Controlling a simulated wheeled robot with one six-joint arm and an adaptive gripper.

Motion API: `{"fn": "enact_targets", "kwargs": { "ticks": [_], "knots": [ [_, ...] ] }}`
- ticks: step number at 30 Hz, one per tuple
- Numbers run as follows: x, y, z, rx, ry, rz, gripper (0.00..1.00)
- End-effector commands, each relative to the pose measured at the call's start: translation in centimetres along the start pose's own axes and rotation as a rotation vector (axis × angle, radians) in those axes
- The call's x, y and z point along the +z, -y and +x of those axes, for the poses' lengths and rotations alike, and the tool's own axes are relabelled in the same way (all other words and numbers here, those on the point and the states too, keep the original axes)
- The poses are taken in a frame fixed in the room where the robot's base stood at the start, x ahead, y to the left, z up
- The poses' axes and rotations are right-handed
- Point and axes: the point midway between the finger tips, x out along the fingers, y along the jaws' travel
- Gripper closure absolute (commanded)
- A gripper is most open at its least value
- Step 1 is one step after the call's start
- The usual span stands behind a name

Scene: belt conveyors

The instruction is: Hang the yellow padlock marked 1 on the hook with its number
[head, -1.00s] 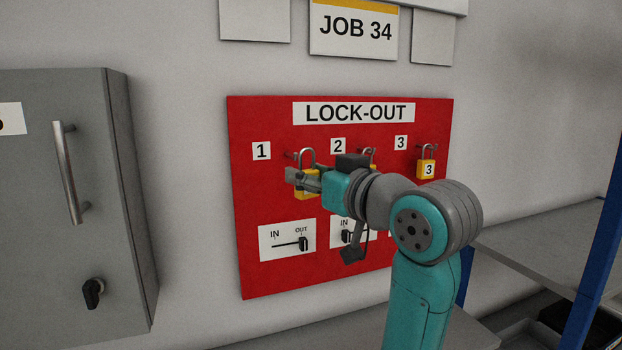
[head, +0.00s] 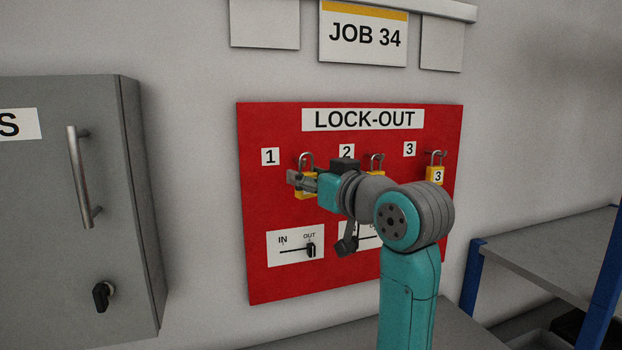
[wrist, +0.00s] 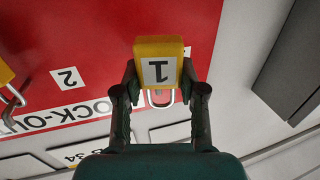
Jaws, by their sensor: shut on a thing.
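The yellow padlock marked 1 (head: 309,190) is held in front of the red board, its shackle up, just right of and below the number 1 plate (head: 270,156). My gripper (head: 298,180) is shut on its body from the side. In the wrist view the padlock (wrist: 160,48) sits between both fingers, its 1 upside down in the picture and its shackle pointing towards the palm.
The red LOCK-OUT board (head: 262,205) carries a yellow padlock marked 3 (head: 435,174) on the right and another padlock (head: 377,171) partly behind my arm. A slider plate (head: 285,256) is below. A grey cabinet (head: 60,240) stands left, a shelf (head: 560,245) right.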

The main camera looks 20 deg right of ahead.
Motion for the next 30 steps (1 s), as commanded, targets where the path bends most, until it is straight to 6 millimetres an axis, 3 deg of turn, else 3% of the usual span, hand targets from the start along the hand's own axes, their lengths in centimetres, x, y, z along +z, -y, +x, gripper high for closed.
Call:
{"fn": "enact_targets", "kwargs": {
  "ticks": [15,30],
  "knots": [
    [0.4,-0.7,2.5,0.000,0.001,0.001,0.97],
    [1.4,-0.9,3.5,0.000,0.000,-0.001,0.97]
  ]
}}
